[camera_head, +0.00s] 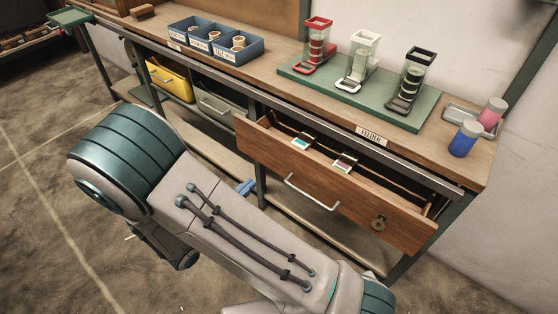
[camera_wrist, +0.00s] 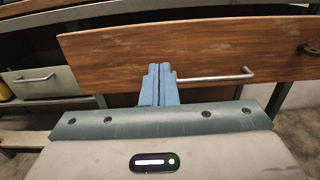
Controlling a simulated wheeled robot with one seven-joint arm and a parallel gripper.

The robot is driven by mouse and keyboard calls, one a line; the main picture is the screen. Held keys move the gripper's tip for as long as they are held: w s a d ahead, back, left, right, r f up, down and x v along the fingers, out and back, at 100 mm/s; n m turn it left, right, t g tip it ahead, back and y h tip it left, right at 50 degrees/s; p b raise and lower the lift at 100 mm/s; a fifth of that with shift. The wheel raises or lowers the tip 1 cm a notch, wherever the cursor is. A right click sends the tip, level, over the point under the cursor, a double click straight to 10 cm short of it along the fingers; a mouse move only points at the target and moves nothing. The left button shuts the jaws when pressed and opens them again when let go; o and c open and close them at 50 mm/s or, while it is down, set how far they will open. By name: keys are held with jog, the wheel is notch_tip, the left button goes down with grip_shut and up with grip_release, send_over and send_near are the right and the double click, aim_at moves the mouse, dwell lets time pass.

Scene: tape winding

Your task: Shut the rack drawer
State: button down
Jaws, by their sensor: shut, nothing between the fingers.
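The wooden rack drawer (camera_head: 345,190) under the bench is pulled open, and its inside shows two small cards or labels near the front. Its front panel (camera_wrist: 120,55) fills much of the wrist view, with a metal bar handle (camera_wrist: 215,77) and a dark round lock or knob at the right. My gripper (camera_wrist: 160,70) has its blue fingers shut together with nothing between them. They point at the lower part of the panel, just left of the handle. I cannot tell whether they touch it. The blue fingers also show in the head view (camera_head: 246,187), left of the drawer front.
The bench top (camera_head: 265,70) carries a blue divided bin (camera_head: 230,55), a green board (camera_head: 430,122) with several dispensers, and two jars (camera_head: 463,140) by a tray. A yellow bin (camera_head: 170,80) and a grey drawer (camera_head: 215,105) sit left of the open drawer. A bench leg stands nearby.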

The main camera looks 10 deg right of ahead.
aim_at(287, 151)
jog(key=b+x, duration=0.1)
jog(key=x, duration=1.2)
jog(key=shift+w+d+b, duration=0.1)
jog(key=shift+d+b, duration=0.15)
jog(key=shift+b, duration=0.15)
